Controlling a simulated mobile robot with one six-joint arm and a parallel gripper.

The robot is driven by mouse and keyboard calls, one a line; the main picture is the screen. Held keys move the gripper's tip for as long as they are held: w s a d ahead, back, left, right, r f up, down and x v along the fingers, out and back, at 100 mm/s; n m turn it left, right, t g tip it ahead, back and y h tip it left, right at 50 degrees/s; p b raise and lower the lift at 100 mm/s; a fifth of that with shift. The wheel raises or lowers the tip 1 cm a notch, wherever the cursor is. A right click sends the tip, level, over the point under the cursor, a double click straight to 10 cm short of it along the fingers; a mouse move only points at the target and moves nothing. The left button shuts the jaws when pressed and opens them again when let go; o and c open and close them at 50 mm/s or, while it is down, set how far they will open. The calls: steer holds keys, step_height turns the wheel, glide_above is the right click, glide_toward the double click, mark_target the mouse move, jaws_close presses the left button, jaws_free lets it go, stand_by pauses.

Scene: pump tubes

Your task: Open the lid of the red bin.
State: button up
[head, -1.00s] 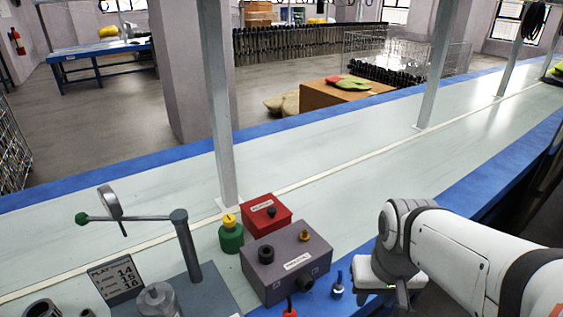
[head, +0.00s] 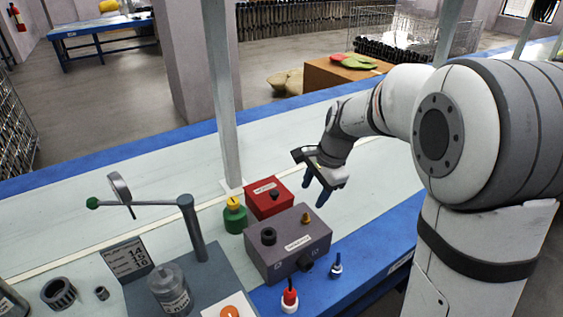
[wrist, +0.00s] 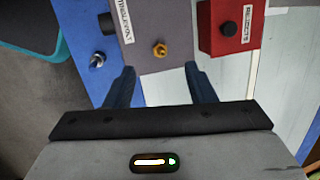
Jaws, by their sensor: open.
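The red bin (head: 268,203) is a small red box with a white label and a black knob (head: 275,194) on its top. It stands on the bench behind the grey-purple box (head: 287,246), and its lid looks closed. The red bin (wrist: 232,40) also shows at the top right of the wrist view, partly cut off, with its knob (wrist: 226,28) to the right of my fingers. My gripper (head: 315,188) is open and empty, pointing down to the right of the red bin. In the wrist view, my gripper (wrist: 159,72) faces the grey-purple box's brass fitting (wrist: 160,49).
A green container (head: 235,218) with a yellow top stands left of the red bin. A metal post (head: 222,100) rises behind it. The bench behind is clear.

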mark_target(275, 191)
steer(key=w+a+f+m+y+p, duration=0.1)
steer(key=w+a+f+m, duration=0.25)
steer(key=w, duration=0.25)
steer(key=w+a+f+m+y+p, duration=0.1)
steer(key=w+a+f+m, duration=0.1)
steer(key=w+a+m, duration=0.4)
steer(key=shift+n, duration=0.55)
steer(key=f, duration=0.2)
steer(key=w+f, duration=0.1)
steer(key=f, duration=0.1)
steer(key=f+b, duration=0.1)
steer(key=f, duration=0.1)
steer(key=shift+w+a+f, duration=0.2)
steer(key=shift+a+f, duration=0.1)
steer(key=shift+a, duration=0.05)
steer(key=c, duration=1.1)
steer(key=shift+r, duration=0.1)
steer(key=shift+d, duration=0.15)
